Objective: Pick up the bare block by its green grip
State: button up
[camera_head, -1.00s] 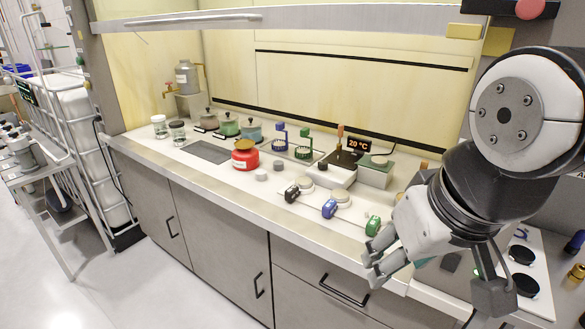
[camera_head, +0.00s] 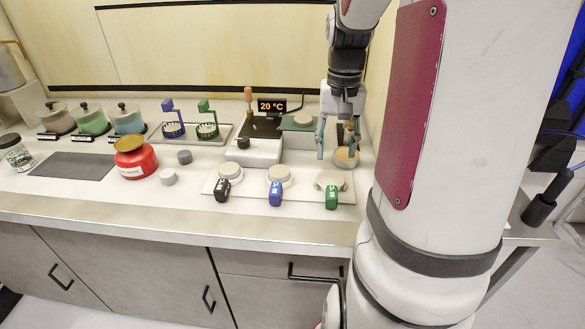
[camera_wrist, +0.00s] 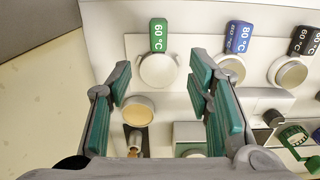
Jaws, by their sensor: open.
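A pale round piece with a green labelled grip (camera_head: 332,197) sits at the right end of a thin white plate near the counter's front edge. My gripper (camera_head: 341,152) points down, open and empty, behind this piece, around or above a tan round dish (camera_head: 346,158). In the wrist view, my gripper's (camera_wrist: 160,82) teal pads stand apart, with the green-grip piece beyond their tips. I cannot tell its exact height.
Pieces with a blue grip (camera_head: 276,192) and a black grip (camera_head: 222,189) stand left on the same plate. Behind are a white unit (camera_head: 253,151), a 20 °C display (camera_head: 271,106) and a tray (camera_head: 185,140) with blue and green holders. A red jar (camera_head: 134,160) stands left.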

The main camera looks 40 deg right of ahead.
send_over(332, 189)
jog(key=f, duration=0.8)
jog(key=shift+s+a+f+b, duration=0.1)
jog(key=shift+a+f+b, duration=0.1)
jog(key=shift+b, duration=0.15)
jog(key=shift+d+f, duration=0.15)
jog(key=shift+f, duration=1.2)
jog(key=shift+d+f, duration=0.1)
jog(key=shift+f, duration=1.25)
grip_shut()
